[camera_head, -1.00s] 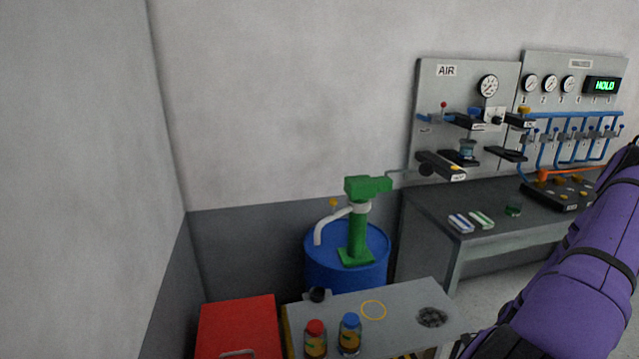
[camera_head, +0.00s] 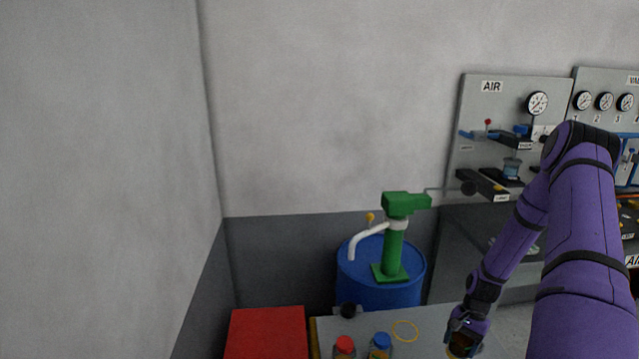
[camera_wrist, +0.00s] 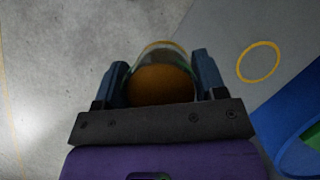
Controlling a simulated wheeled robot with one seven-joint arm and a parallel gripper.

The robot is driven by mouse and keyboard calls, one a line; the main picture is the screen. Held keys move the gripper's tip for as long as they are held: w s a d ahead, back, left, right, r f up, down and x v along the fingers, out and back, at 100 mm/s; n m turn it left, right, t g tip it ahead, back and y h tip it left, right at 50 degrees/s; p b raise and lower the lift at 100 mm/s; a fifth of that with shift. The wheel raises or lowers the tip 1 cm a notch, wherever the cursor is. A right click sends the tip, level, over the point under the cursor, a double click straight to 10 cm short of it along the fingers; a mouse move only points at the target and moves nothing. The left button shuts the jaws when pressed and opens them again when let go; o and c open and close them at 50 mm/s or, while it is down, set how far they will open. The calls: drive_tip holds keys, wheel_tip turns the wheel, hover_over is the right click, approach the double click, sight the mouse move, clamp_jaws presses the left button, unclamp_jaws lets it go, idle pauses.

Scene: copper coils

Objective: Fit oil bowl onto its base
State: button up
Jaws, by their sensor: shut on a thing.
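My gripper (camera_head: 464,344) is low at the right end of the small grey table in the head view. In the wrist view my gripper (camera_wrist: 160,62) is shut on a clear rounded bowl with amber oil (camera_wrist: 162,84), one dark finger on each side. In the head view the bowl (camera_head: 460,343) shows only as a small amber patch, partly covered by the fingers. The AIR panel (camera_head: 480,120) stands at the back right with its fittings, partly behind my arm. I cannot tell which fitting is the bowl's base.
The grey table (camera_head: 430,318) bears a yellow ring (camera_head: 405,331), a red-capped jar (camera_head: 344,346) and a blue-capped jar (camera_head: 381,342). A blue drum (camera_head: 352,275) with a green pump (camera_head: 393,250) stands behind it. A red box (camera_head: 265,332) is left. A dark bench (camera_head: 455,225) stands under the panel.

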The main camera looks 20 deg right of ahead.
drive_tip(key=w+a+r+n+g+h, duration=0.1)
drive_tip(key=w+a+r+n, duration=0.3)
drive_tip(key=a, duration=0.5)
drive_tip(key=w+a+r+n+h, duration=0.1)
drive_tip(key=w+a+r+n, duration=0.3)
drive_tip(key=w+a, duration=0.4)
drive_tip(key=w+a+r+n+g+h, duration=0.1)
drive_tip(key=w+a+r+n, duration=0.3)
drive_tip(key=a, duration=0.6)
drive_tip(key=shift+w+a+r+n+g+h, duration=0.45)
drive_tip(key=shift+w+r, duration=0.3)
drive_tip(key=shift+w, duration=0.6)
drive_tip(key=shift+d, duration=0.15)
